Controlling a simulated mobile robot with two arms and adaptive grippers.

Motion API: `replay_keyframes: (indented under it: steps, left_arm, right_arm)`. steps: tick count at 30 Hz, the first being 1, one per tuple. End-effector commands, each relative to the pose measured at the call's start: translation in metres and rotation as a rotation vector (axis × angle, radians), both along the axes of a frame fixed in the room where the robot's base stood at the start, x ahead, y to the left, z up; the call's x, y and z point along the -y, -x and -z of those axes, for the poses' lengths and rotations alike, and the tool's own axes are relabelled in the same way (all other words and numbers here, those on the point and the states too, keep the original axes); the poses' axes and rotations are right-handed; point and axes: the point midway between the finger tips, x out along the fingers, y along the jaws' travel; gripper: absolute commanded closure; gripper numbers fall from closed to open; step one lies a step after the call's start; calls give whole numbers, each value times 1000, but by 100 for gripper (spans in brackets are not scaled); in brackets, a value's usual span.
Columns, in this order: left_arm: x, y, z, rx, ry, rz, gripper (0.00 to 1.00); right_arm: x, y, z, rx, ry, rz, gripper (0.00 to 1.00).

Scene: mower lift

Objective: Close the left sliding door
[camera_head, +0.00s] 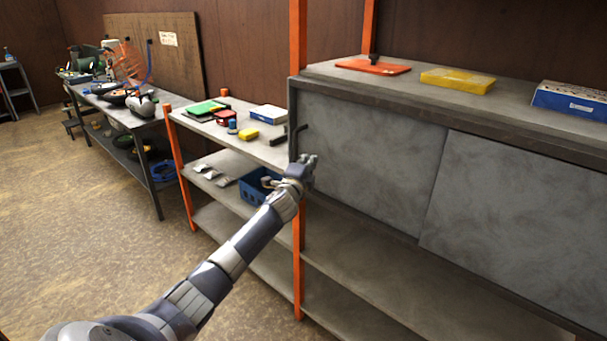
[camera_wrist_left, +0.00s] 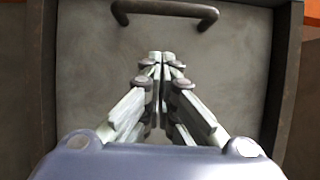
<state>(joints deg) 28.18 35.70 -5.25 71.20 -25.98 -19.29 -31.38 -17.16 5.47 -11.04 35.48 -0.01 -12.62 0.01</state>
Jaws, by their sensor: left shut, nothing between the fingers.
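The left sliding door (camera_head: 365,160) is a grey panel in the cabinet. It covers the left part of the cabinet front, and its left edge is at or close to the orange-posted left frame. Its dark bar handle (camera_head: 297,140) is near that left edge, and it also shows at the top of the left wrist view (camera_wrist_left: 164,13). My left gripper (camera_head: 311,160) is shut and empty, in front of the door just below and right of the handle. In the left wrist view the closed fingers (camera_wrist_left: 161,56) point at the door, apart from the handle. My right gripper is out of view.
The right sliding door (camera_head: 520,220) sits beside the left one. The cabinet top (camera_head: 330,70) carries a red item, a yellow case and a blue box. An open shelf (camera_head: 225,130) with several goods stands to the left. The floor (camera_head: 90,240) at left is clear.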

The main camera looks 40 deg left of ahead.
Motion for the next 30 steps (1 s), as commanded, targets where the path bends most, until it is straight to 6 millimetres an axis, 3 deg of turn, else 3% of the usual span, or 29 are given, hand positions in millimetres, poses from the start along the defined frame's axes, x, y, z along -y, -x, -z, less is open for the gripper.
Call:
replay_keyframes:
  steps: [3, 6, 16, 26, 30]
  left_arm:
    - [8, 14, 1, 0, -2, 4, 100]
    - [13, 26, 2, 0, -1, 4, 100]
    - [26, 55, 1, 0, 0, 3, 100]
    - [28, 61, 0, 1, 2, 2, 100]
    - [29, 62, 23, -26, 34, 2, 100]
  right_arm:
    - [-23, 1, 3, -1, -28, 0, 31]
    - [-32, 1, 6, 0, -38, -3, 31]
    - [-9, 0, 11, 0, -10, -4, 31]
    - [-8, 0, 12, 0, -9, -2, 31]
    - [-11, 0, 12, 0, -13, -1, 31]
